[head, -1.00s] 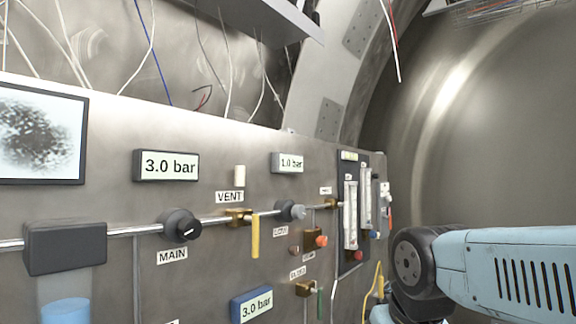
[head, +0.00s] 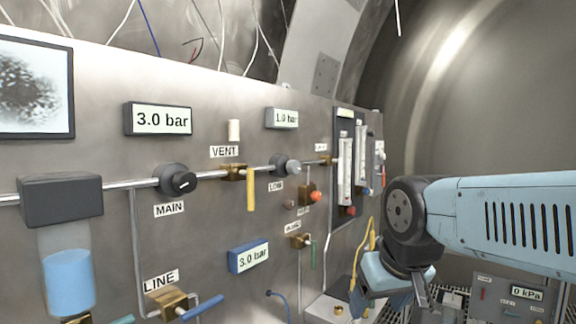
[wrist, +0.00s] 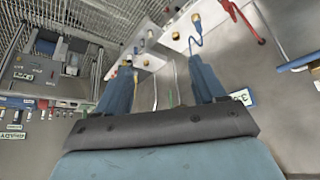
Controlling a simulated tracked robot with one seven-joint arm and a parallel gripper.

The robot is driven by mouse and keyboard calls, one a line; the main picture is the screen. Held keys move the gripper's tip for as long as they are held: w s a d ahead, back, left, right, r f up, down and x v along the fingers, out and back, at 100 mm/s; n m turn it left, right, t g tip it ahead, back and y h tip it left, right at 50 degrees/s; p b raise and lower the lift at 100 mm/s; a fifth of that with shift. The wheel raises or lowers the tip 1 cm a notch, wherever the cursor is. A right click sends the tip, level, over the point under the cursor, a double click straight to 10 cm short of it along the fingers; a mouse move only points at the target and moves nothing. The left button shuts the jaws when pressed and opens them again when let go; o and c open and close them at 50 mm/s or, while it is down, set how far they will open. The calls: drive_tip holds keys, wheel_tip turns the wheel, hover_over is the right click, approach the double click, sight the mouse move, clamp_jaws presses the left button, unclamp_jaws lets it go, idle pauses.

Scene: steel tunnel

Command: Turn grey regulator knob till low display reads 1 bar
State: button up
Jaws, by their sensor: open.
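The grey regulator knob (head: 285,164) sits on the pipe of the panel above a label that seems to read LOW. The low display (head: 282,118) above it reads 1.0 bar. My arm is at the right in the head view, apart from the knob, its wrist hanging low; the fingertips are not clear there. In the wrist view my gripper (wrist: 162,66) is open with nothing between its fingers. It points down past the panel's lower part, and the grey knob is not seen there.
The black MAIN knob (head: 177,180) is left of a yellow VENT lever (head: 251,188). Flow tubes (head: 346,172) stand right of the knob. A yellow cable (head: 359,270) hangs near my wrist.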

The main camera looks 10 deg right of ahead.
drive_tip(key=w+d+r+n+t+y, duration=0.25)
drive_tip(key=w+r, duration=0.25)
drive_tip(key=r, duration=0.3)
drive_tip(key=w+d+r+n+t+y, duration=0.2)
drive_tip(key=w+r+n+t+y, duration=0.2)
drive_tip(key=r, duration=0.5)
drive_tip(key=n+t+y, duration=0.1)
drive_tip(key=n+y, duration=0.3)
drive_tip(key=y, duration=0.2)
approach(297, 167)
drive_tip(key=shift+h, duration=0.25)
drive_tip(key=x, duration=0.9)
drive_tip(key=shift+s+a+r, duration=0.1)
drive_tip(key=shift+s, duration=0.05)
drive_tip(key=c, duration=1.1)
drive_tip(key=shift+o, duration=0.2)
